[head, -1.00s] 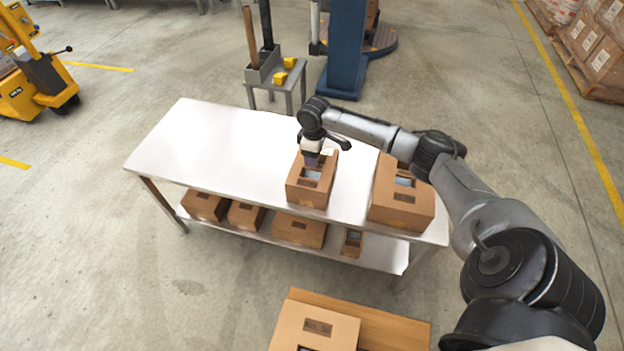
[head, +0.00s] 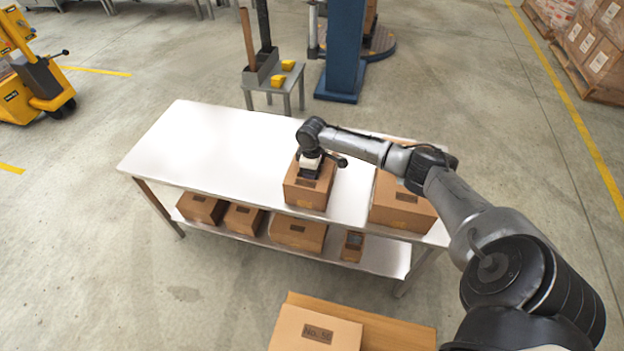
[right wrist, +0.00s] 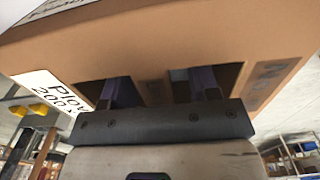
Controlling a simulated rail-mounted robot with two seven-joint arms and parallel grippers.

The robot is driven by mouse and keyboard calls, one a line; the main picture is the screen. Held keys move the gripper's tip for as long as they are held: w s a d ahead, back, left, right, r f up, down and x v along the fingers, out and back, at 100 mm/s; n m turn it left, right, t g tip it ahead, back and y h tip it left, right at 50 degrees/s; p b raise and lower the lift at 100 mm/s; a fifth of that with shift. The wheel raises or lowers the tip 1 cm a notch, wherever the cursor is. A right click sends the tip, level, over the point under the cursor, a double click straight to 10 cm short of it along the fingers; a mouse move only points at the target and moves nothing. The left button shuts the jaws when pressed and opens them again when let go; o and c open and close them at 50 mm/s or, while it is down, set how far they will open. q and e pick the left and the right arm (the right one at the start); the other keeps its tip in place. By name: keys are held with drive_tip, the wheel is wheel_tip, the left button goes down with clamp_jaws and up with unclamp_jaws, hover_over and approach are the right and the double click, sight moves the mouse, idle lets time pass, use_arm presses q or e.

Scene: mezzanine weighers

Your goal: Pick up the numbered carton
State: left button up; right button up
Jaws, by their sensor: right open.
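A brown carton (head: 308,196) stands on the white-topped table under my right gripper (head: 311,172). Its dark front label is too small to read in the head view. In the right wrist view the carton (right wrist: 190,45) fills the upper part, with two dark openings in its face and a white label with black print at the left. The two fingers of my right gripper (right wrist: 157,92) are apart, each reaching into one opening; their tips are hidden inside. My left gripper is not in view.
A larger carton (head: 400,208) stands to the right on the table (head: 215,145). Several cartons sit on the shelf below. A carton marked "No." (head: 312,330) lies in the foreground. The table's left half is clear. A blue column (head: 344,55) stands behind.

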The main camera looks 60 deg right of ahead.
drive_tip(key=shift+c, duration=0.2)
clamp_jaws()
idle(0.3)
drive_tip(key=shift+r, duration=0.1)
